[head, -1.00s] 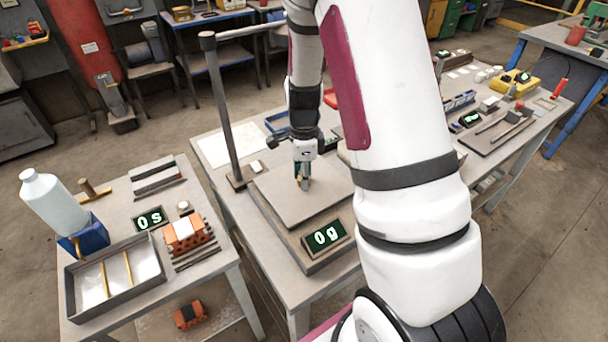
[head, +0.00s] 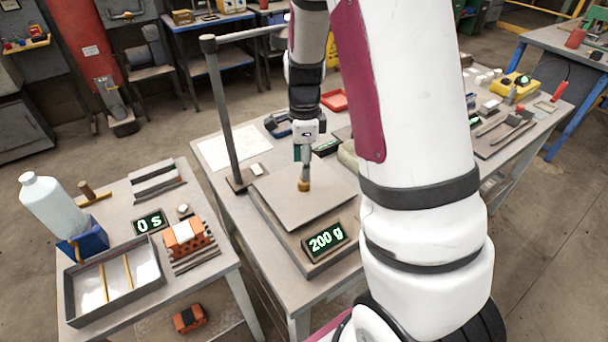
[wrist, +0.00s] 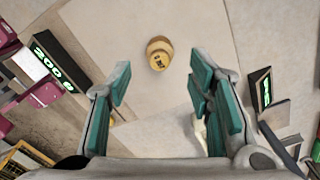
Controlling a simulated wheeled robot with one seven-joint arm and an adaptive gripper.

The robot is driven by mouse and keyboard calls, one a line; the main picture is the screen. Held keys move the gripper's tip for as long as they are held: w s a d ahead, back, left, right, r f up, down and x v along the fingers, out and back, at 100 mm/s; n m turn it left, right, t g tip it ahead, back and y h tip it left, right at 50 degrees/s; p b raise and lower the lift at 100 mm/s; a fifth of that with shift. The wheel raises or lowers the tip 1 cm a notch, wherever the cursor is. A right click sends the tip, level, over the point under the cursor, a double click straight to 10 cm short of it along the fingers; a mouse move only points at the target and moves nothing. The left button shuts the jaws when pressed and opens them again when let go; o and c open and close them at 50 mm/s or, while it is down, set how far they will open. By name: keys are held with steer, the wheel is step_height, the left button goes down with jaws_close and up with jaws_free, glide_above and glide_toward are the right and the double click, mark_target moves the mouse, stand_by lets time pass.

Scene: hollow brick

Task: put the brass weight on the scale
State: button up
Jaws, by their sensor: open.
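The brass weight (head: 304,185) stands on the flat plate of the scale (head: 288,212), and the scale's display (head: 325,240) reads 200 g. In the wrist view the weight (wrist: 159,53) sits upright on the plate, beyond the fingertips and clear of both fingers. My gripper (wrist: 160,85) is open and empty, with its green finger pads well apart. In the head view my gripper (head: 304,157) is just above the weight, pointing down.
A dark post (head: 222,110) stands at the scale's back left, beside a white sheet (head: 228,152). A side table at left holds a tray (head: 115,278), a white bottle (head: 50,205), an orange hollow brick (head: 186,240) and a display reading 0 s.

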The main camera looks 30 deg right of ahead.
steer(key=s+a+r+n+t, duration=0.1)
steer(key=s+a+r+n, duration=0.15)
steer(key=r, duration=0.35)
steer(key=s+a+r+n+t, duration=0.1)
steer(key=s+a+r+n, duration=0.1)
steer(key=a+r+n, duration=0.3)
steer(key=s+r+n, duration=0.2)
steer(key=s+r, duration=0.1)
steer(key=r, duration=0.3)
steer(key=s+a+r+n+t, duration=0.1)
steer(key=s+a+r+n, duration=0.1)
steer(key=s+n, duration=0.4)
steer(key=s+a+r+n+t, duration=0.2)
steer(key=s+a+r+n, duration=0.1)
steer(key=s+n, duration=0.3)
steer(key=shift+s+a+r+n, duration=0.25)
steer(key=shift+a+n, duration=0.1)
steer(key=shift+n, duration=0.6)
